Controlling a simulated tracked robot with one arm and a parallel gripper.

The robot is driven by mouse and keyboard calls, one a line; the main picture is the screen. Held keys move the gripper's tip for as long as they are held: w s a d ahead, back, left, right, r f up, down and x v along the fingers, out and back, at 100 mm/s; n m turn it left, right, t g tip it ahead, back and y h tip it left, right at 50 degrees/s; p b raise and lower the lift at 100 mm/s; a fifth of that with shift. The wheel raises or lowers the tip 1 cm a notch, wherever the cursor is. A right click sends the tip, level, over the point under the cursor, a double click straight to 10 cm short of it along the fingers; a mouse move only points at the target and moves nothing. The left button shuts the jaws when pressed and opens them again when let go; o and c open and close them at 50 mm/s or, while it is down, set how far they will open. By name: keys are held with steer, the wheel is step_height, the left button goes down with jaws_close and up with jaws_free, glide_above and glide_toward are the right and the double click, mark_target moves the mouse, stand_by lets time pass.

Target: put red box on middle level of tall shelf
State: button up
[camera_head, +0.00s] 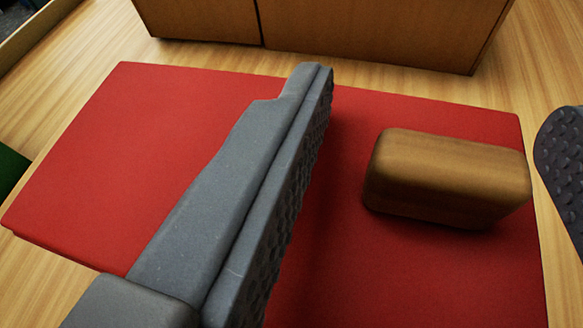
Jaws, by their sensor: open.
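A large flat red box (170,150) fills most of the view and lies on a light wooden surface. A brown wooden block with rounded edges (447,178) sits on the right part of its top; I cannot tell whether it is attached as a handle. My gripper (438,100) is open. Its left finger crosses the view over the middle of the red box, and its right finger shows at the right edge. The wooden block appears between the fingers, with a gap on both sides. I cannot clearly identify the tall shelf or its middle level.
A brown wooden cabinet-like piece (370,30) stands behind the red box, with a dark vertical seam. The light wooden surface (95,45) is bare at upper left. A green thing (10,168) is cut off at the left edge. A wooden rim runs across the upper-left corner.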

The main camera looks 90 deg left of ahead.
jaws_close()
steer(key=shift+r, duration=0.1)
stand_by(0.3)
